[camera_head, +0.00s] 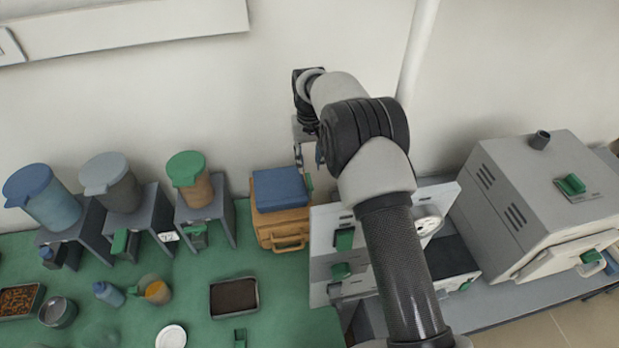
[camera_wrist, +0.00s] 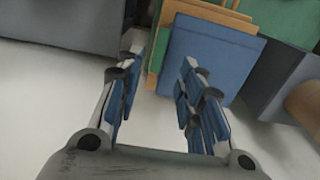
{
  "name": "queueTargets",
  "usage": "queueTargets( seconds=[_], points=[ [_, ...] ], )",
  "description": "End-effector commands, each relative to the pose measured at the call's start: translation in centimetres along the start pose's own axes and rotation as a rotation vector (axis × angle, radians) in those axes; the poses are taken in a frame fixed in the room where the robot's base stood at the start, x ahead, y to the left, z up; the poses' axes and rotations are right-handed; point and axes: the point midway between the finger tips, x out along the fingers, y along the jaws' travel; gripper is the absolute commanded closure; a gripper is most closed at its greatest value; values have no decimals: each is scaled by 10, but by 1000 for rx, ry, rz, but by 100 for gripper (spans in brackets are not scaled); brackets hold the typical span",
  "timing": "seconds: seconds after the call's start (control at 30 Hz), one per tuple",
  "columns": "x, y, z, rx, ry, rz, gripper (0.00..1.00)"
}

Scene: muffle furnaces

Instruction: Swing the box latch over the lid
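An orange-tan box (camera_head: 280,226) with a blue top (camera_head: 280,189) stands at the back of the green table, left of the muffle furnaces, with a loop-shaped handle (camera_head: 289,243) low on its front. In the wrist view the blue top (camera_wrist: 207,58) lies just beyond the fingers, with tan edges (camera_wrist: 157,48) beside it. The right finger overlaps the blue top in the picture; contact cannot be told. In the head view my gripper is mostly hidden behind my arm.
Lidded containers on grey stands, blue (camera_head: 52,200), grey (camera_head: 112,184) and green-topped (camera_head: 190,180), stand left of the box. A dark-filled tray (camera_head: 234,298) lies in front. A grey furnace (camera_head: 545,205) stands right; another white unit (camera_head: 335,262) is partly behind my arm.

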Motion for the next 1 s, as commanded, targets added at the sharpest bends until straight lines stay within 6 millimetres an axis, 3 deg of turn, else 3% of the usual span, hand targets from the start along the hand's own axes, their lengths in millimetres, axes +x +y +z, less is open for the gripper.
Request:
queueTargets(
  seconds=[0.2, 0.4, 0.8, 1.0],
  points=[
    [47, 0, 1, 0, -2, 0, 65],
    [72, 0, 0, 0, -1, 0, 65],
    [79, 0, 0, 0, 1, 0, 65],
    [79, 0, 0, 0, 1, 0, 78]
  ],
)
